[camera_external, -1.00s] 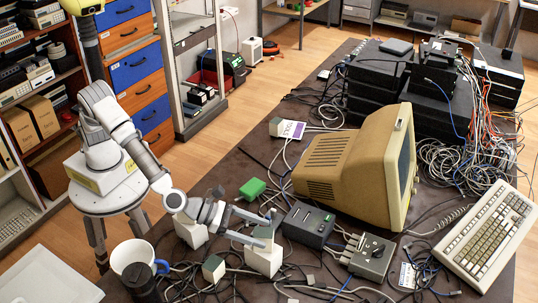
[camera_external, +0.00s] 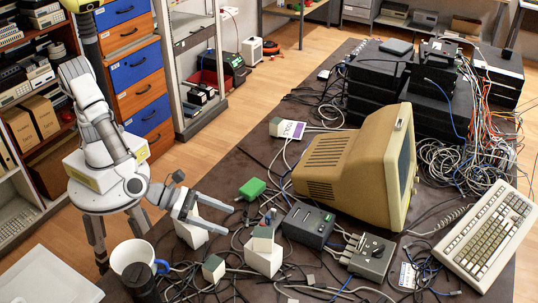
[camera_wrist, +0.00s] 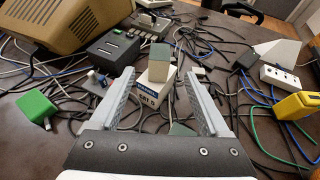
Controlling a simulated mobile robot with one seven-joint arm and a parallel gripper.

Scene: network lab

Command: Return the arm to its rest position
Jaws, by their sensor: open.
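My gripper (camera_external: 222,221) is open and empty above the cluttered table (camera_external: 262,125). Its two fingers are spread apart, and nothing is between them up close. In the wrist view my gripper (camera_wrist: 150,95) points at a white block with a grey-green piece on top (camera_wrist: 157,75), which stands farther off on the table. In the external view that white block (camera_external: 264,260) is to the right of and below the fingers. My arm is bent, with its upper links folded near its base at the left.
A black box (camera_external: 308,224), a beige monitor (camera_external: 345,170) and a keyboard (camera_external: 487,236) stand farther right. A white mug (camera_external: 134,258) is near the front left. Loose cables cover much of the table.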

